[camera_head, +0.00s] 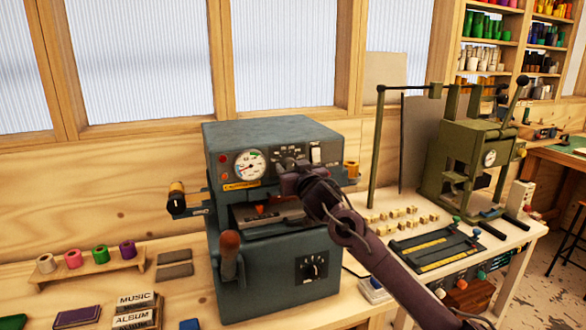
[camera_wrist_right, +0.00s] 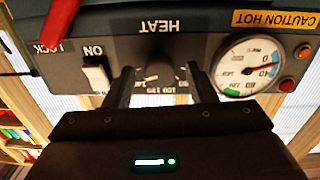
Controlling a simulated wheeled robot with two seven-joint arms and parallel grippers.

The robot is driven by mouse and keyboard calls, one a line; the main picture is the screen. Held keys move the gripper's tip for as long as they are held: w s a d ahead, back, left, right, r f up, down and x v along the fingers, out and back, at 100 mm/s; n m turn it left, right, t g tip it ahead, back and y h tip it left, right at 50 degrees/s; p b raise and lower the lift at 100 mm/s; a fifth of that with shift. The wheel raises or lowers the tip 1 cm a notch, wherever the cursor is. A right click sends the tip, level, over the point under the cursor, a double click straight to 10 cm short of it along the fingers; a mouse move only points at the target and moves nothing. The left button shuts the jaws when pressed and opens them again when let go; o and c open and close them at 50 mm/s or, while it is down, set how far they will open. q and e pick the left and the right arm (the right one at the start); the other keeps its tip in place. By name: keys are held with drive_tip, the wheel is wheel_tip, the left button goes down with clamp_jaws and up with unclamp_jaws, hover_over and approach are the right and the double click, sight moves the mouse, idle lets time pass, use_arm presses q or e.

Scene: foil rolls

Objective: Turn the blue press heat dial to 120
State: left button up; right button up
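The blue press (camera_head: 270,132) stands on the bench, with a round gauge (camera_head: 250,164) on its upper front panel. In the right wrist view, which is upside down, the dark heat dial (camera_wrist_right: 155,72) sits under the HEAT lettering, with a partly visible number scale. My right gripper (camera_head: 288,176) is at this panel and hides part of the dial in the head view. Its two fingers (camera_wrist_right: 160,78) are apart, one on each side of the dial; I cannot tell whether they touch it. The dial's pointer setting is not readable. My left gripper is out of view.
A white ON switch (camera_wrist_right: 95,76) and a red lever (camera_wrist_right: 58,25) lie beside the dial. A lower knob (camera_head: 314,267) and a wooden-handled lever (camera_head: 230,250) are on the press front. A green press (camera_head: 470,150) stands at right; foil rolls (camera_head: 100,254) stand at left.

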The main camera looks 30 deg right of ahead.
drive_tip(key=c, duration=0.9)
drive_tip(key=shift+n, duration=0.3)
drive_tip(key=n+b, duration=0.2)
drive_tip(key=n, duration=0.3)
drive_tip(key=shift+f+n, duration=0.1)
drive_tip(key=shift+n, duration=0.2)
drive_tip(key=n+b, duration=0.1)
drive_tip(key=n, duration=0.4)
drive_tip(key=shift+n+b, duration=0.3)
drive_tip(key=shift+b, duration=0.05)
drive_tip(key=o, duration=1)
